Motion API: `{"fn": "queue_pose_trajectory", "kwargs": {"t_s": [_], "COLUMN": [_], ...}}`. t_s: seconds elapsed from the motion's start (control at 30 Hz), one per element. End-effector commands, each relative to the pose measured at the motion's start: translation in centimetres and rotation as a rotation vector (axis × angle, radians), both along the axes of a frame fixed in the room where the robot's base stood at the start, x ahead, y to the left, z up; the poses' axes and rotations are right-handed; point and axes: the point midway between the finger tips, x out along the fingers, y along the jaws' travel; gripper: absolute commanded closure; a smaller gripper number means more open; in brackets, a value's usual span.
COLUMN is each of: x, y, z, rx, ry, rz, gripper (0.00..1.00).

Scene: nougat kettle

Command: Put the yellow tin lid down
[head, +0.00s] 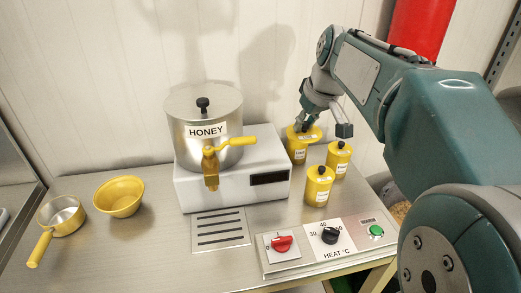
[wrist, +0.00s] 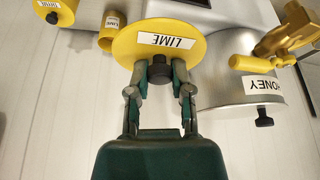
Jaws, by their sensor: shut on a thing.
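My gripper (head: 302,127) is shut on the black knob (wrist: 158,70) of the yellow tin lid (wrist: 160,38). The lid is a wide round disc with a white LIME label. In the head view the lid (head: 308,134) is at the top of the rear yellow tin (head: 297,155), reaching out past its right side. I cannot tell whether lid and tin touch. In the wrist view the lid hides what lies behind it.
The control panel (head: 330,240) lies in front.

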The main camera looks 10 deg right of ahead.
Motion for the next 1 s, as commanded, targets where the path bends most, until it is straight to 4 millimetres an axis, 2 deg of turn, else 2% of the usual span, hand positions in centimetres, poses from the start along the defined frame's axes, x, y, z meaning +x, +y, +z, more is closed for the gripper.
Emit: {"fn": "queue_pose_trajectory", "kwargs": {"t_s": [0.17,0.53,0.73,1.0], "x": [1.5,8.6,10.9,12.3], "y": [0.2,4.1,5.1,5.6], "z": [-0.9,-4.4,-7.8,-9.7], "rx": [0.004,-0.001,-0.001,0.001], "ry": [0.003,0.004,0.003,0.001], "rz": [0.002,0.003,0.002,0.0], "gripper": [1.0,1.0,1.0,1.0]}}
